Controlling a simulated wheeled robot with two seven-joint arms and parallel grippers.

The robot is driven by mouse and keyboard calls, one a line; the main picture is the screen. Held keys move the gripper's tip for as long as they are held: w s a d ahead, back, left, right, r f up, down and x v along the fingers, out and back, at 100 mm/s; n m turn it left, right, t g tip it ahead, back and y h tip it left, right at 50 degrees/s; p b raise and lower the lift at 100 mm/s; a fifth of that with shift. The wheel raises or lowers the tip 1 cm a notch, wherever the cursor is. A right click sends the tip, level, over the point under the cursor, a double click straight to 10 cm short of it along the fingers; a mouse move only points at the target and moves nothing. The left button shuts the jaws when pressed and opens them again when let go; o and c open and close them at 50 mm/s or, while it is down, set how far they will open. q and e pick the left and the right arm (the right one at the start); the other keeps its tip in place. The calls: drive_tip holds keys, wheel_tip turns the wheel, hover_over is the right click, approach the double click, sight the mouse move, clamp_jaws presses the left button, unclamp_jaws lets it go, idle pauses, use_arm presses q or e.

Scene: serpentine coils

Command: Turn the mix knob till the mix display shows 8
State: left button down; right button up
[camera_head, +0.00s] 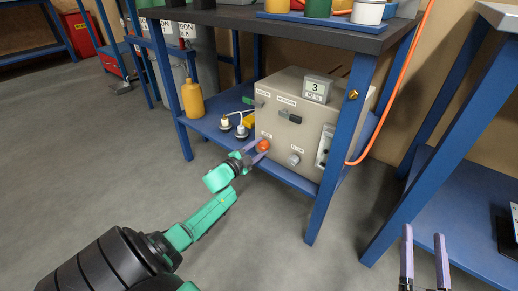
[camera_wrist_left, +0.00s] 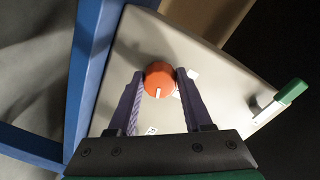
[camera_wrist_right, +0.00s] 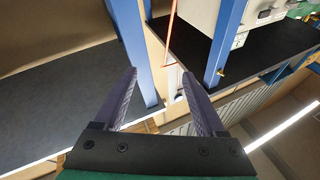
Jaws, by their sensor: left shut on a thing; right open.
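A grey control box (camera_head: 312,125) stands on the lower shelf of a blue bench. The small display (camera_head: 316,87) on its top shows 3. A red-orange knob (camera_head: 263,146) sits low on the box's front face. My left gripper (camera_head: 257,150) is shut on this knob. In the left wrist view the knob (camera_wrist_left: 159,78) lies between the fingertips, and its white pointer line points toward the gripper's palm. The label by the knob is too small to read. My right gripper (camera_head: 424,233) is open and empty, away from the box at the lower right.
A second knob (camera_head: 294,160), a dark switch handle (camera_head: 290,116) and a socket plate share the box's front. A yellow bottle (camera_head: 193,99) and cable plugs (camera_head: 241,131) stand left of it. Blue bench legs (camera_head: 341,145) flank the box; an orange hose (camera_head: 392,95) hangs at right.

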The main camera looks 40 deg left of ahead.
use_arm(q)
drive_tip(key=shift+f, duration=0.1)
drive_tip(key=shift+c, duration=1.6)
unclamp_jaws()
drive_tip(key=shift+s, duration=0.1)
